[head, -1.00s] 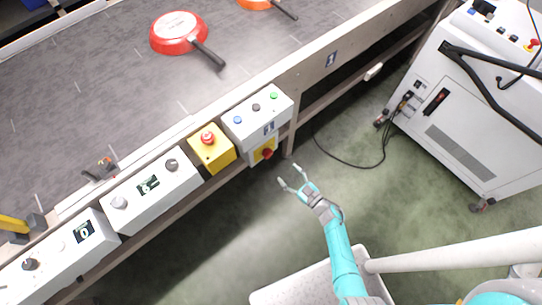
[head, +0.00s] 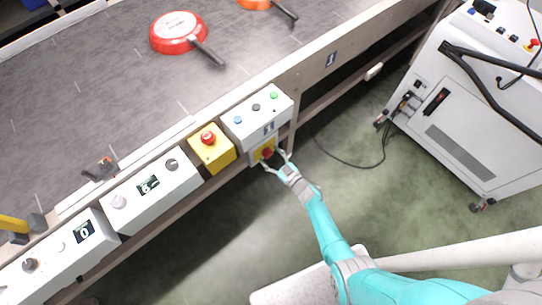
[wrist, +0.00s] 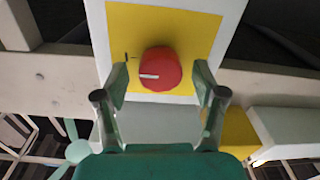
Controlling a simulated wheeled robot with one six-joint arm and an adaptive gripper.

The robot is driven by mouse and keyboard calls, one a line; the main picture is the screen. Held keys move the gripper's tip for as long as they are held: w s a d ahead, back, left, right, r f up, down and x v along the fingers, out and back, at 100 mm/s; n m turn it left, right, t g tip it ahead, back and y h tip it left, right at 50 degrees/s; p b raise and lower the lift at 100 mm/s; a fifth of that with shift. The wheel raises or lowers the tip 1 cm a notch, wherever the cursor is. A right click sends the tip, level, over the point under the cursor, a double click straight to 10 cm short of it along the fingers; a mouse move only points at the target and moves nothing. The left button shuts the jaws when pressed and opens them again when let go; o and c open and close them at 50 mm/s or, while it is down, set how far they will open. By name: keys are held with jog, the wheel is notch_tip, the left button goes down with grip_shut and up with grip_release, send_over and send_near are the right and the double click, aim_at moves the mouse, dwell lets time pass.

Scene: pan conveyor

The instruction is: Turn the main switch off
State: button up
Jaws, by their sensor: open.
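The main switch is a red round knob (wrist: 160,70) on a yellow plate (wrist: 190,25) in the wrist view. A white line on the knob lies nearly level, pointing left. In the head view the knob (head: 266,153) sits low on the control box's front, under the button panel, partly behind my fingers. My gripper (head: 274,161) is at the knob in the head view. In the wrist view my gripper (wrist: 161,85) is open, with one fingertip on each side of the knob. I cannot tell whether either fingertip touches it.
A yellow box with a red emergency button (head: 208,138) is left of the switch. A button panel (head: 257,117) is above it. A red pan (head: 180,33) lies on the conveyor. A white cabinet (head: 460,120) stands at right; a dark cable crosses the floor.

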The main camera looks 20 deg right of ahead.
jog(key=c, duration=1.1)
jog(key=shift+c, duration=0.2)
jog(key=shift+n, duration=0.4)
jog(key=n, duration=1.2)
jog(key=shift+a, duration=0.1)
jog(key=shift+s+n+h, duration=0.1)
jog(key=shift+n+h, duration=0.2)
jog(key=shift+n, duration=2.1)
